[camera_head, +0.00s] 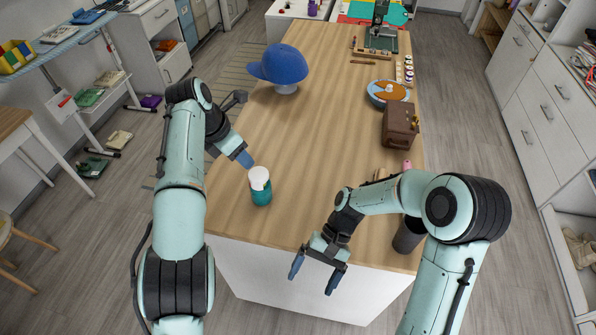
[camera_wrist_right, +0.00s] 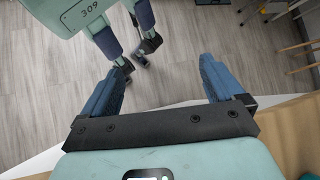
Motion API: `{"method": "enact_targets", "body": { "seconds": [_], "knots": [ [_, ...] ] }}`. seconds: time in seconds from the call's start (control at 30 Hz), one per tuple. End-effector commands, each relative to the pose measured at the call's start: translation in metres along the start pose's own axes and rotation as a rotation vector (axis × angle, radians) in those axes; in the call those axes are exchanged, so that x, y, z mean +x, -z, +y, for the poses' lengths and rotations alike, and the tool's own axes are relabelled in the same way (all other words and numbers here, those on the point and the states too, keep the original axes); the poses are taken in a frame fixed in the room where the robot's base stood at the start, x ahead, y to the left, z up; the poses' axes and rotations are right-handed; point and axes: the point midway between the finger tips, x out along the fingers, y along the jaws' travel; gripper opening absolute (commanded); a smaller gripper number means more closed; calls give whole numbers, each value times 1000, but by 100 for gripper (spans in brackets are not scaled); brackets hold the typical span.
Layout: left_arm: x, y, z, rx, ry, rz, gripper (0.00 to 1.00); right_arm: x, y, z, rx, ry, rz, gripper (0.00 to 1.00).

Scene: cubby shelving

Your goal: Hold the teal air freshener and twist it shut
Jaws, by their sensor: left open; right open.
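The teal air freshener (camera_head: 261,190) stands upright on the wooden table near its front left edge in the head view. It has a white top. My left gripper (camera_head: 245,158) is just behind and to the left of it, above the table, open and apart from it as far as I can tell. My right gripper (camera_head: 314,279) is open and empty, to the right and in front of the air freshener, out past the table's front edge. In the right wrist view, its two blue fingers (camera_wrist_right: 158,85) are spread with floor between them.
A blue cap on a stand (camera_head: 280,66), a blue bowl (camera_head: 388,92) and a brown box (camera_head: 400,125) stand farther back on the wooden table (camera_head: 320,120). A dark cylinder (camera_head: 408,236) is at the front right, partly behind my right arm. The table's middle is clear.

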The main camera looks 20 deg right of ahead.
Motion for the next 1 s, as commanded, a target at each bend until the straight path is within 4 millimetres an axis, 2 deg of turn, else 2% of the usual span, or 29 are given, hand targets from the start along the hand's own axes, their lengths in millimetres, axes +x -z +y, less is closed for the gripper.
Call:
{"method": "enact_targets", "body": {
  "seconds": [0.03,0.1,0.17,0.3,0.5,0.6,0.8,1.0],
  "knots": [
    [0,0,0,0,0,0,43,-17,8,-20,37,36,-4,95],
    [0,0,0,0,0,0,43,-38,20,-45,119,96,-17,95],
    [0,0,0,0,0,0,43,-55,34,-64,203,159,-26,95],
    [0,0,0,0,0,0,43,-98,75,-97,417,327,-55,95],
    [0,0,0,0,0,0,43,-155,125,-124,663,541,-130,95],
    [0,0,0,0,0,0,43,-176,140,-130,740,614,-168,95],
    [0,0,0,0,0,0,43,-196,152,-135,810,682,-211,95],
    [0,0,0,0,0,0,43,-182,154,-148,816,685,-218,95]
  ]
}}
